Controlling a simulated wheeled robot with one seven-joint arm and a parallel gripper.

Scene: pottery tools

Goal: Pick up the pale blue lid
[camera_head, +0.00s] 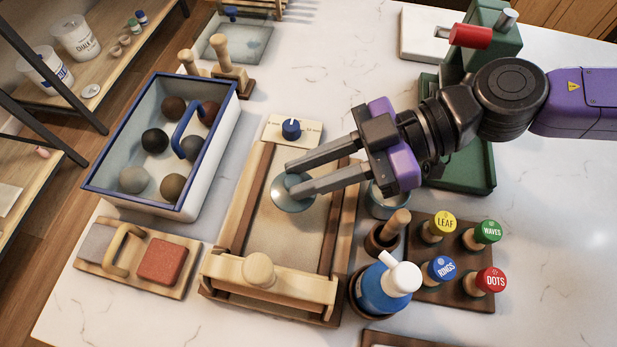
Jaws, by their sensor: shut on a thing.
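The pale blue lid (291,199) is a small round disc, seen over the wooden roller board (262,226). My gripper (290,178) reaches in from the right with its two dark fingers pointing left. The fingers are shut on the lid near its top middle, and they hide part of it. A gap shows between the fingers, with the grip on the lid's raised middle part. I cannot tell clearly whether the lid touches the board or hangs just above it.
A pale blue jar (384,204) stands right of the board, partly under my gripper. A blue bottle (378,290) and several stamps (441,225) stand at the lower right. A blue-rimmed box (215,165) with several balls is at the left. Bare white table lies far right.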

